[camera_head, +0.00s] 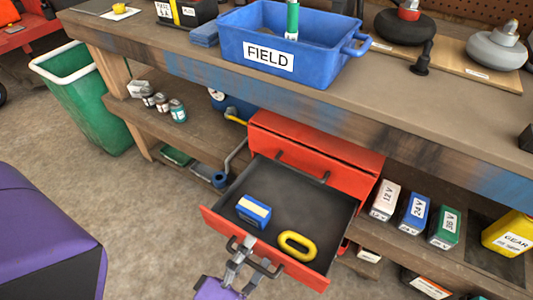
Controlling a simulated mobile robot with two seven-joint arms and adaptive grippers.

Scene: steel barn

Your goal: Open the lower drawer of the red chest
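The red chest (330,176) stands on the shelf under the workbench. Its upper drawer is shut, with a dark handle across its front. The lower drawer (318,281) is pulled well out, showing its dark inside. A blue and white block (253,211) and a yellow ring (297,246) lie in it. My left gripper (241,250) is at the dark handle (262,268) on the lower drawer's front. Its fingers appear closed around the handle's left part. My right gripper is not in view.
The workbench (440,90) overhangs the chest and carries a blue FIELD bin (300,45). Batteries (416,211) stand on the shelf right of the chest. Small cans (161,102) and a green bin (85,95) are at the left. Bare floor (140,210) lies left of the drawer.

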